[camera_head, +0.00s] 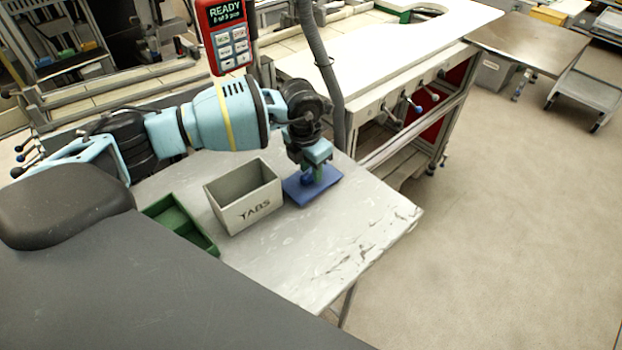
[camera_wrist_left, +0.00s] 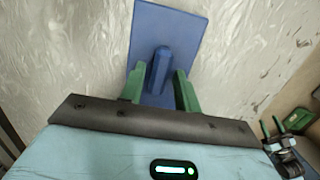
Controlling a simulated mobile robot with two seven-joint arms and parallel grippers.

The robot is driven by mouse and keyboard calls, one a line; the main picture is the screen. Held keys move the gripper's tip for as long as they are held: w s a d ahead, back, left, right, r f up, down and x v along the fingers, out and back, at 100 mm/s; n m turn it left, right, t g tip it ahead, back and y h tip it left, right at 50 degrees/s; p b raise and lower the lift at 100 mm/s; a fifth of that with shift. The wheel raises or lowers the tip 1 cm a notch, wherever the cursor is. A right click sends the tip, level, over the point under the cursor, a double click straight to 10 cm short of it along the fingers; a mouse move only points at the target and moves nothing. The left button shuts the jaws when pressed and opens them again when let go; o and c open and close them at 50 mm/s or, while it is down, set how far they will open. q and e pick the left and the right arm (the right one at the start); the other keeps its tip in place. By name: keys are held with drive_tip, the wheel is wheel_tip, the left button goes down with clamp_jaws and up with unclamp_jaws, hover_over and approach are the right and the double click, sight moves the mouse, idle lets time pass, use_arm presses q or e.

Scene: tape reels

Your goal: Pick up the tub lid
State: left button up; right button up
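The tub lid (camera_head: 327,190) is a flat blue rectangle lying on the grey table, just right of the grey tub marked TABS (camera_head: 250,208). In the left wrist view the lid (camera_wrist_left: 183,25) has a raised blue handle (camera_wrist_left: 159,68). My left gripper (camera_head: 313,175) is directly over the lid, pointing down. Its green fingers (camera_wrist_left: 159,85) stand on either side of the handle, with narrow blue gaps seeming to show between them and it. The fingers look open around the handle. Contact with the lid's top is unclear.
A green tray (camera_head: 180,222) lies left of the tub. A red pendant marked READY (camera_head: 227,35) and a grey hose (camera_head: 322,60) hang behind my arm. The worn grey table (camera_head: 345,240) is clear in front of and right of the lid.

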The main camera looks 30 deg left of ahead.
use_arm(q)
clamp_jaws()
drive_tip(key=shift+r, duration=0.1)
